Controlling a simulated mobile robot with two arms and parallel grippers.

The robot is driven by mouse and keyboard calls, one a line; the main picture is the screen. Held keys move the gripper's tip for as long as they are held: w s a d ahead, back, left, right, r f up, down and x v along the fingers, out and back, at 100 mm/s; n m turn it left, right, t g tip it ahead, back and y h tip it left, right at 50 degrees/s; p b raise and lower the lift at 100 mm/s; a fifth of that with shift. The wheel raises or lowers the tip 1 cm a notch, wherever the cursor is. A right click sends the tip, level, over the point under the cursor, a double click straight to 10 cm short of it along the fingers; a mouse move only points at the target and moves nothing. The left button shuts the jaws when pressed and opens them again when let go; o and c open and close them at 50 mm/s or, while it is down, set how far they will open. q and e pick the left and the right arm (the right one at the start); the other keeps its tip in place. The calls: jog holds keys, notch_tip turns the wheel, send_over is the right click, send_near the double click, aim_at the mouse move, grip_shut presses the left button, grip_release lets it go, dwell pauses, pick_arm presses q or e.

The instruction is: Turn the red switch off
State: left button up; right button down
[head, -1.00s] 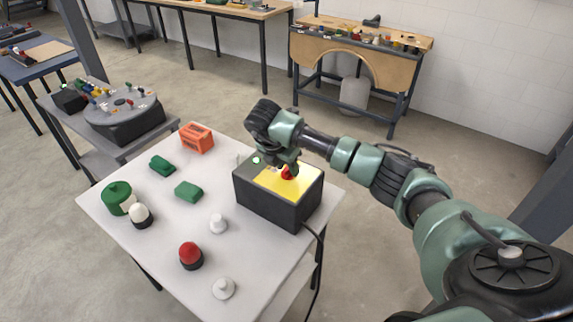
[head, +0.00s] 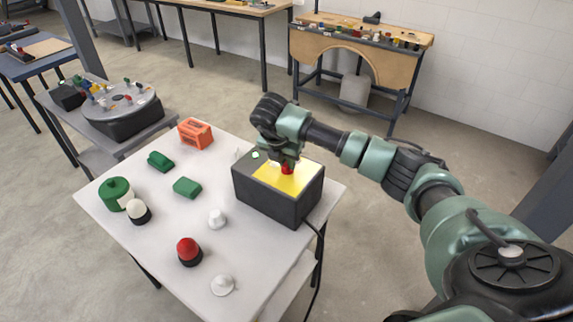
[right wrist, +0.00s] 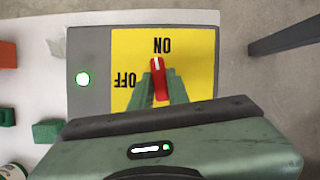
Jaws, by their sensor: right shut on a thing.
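The red switch (right wrist: 158,80) is a knob on a yellow plate (right wrist: 125,48) marked ON and OFF, with both words upside down in the right wrist view. Its white mark points toward ON. The plate is on top of a dark box (head: 262,204) on the white table. My right gripper (right wrist: 160,88) is shut on the red switch from above, its green fingers on either side. In the head view the switch (head: 288,169) shows just below the gripper (head: 286,163). A lamp (right wrist: 83,79) beside the plate glows green. My left gripper is out of view.
A cable (head: 318,260) hangs from the box's right side.

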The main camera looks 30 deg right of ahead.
jog(key=n+b, duration=0.1)
jog(key=n+t+y+b, duration=0.1)
jog(key=n+b, duration=0.3)
jog(key=shift+s+d+f+t+y, duration=0.1)
jog(key=shift+d+f+t+y, duration=0.05)
jog(key=shift+f+t+y, duration=0.15)
jog(key=n+y+b, duration=0.1)
jog(key=n+b, duration=0.2)
jog(key=n, duration=0.1)
jog(key=shift+r, duration=0.15)
jog(key=n+b, duration=0.1)
jog(key=n+y, duration=0.1)
jog(key=n, duration=0.1)
jog(key=shift+d+r+n+t+y+b, duration=0.1)
jog(key=shift+d+n+t+y+b, duration=0.05)
jog(key=shift+n+t+y+b, duration=0.2)
jog(key=shift+r+n+y, duration=0.1)
jog(key=shift+n+y, duration=0.55)
jog(key=shift+n, duration=1.2)
jog(key=c, duration=1.4)
grip_release()
jog(key=shift+d, duration=0.1)
jog(key=shift+o, duration=0.2)
jog(key=shift+r, duration=0.1)
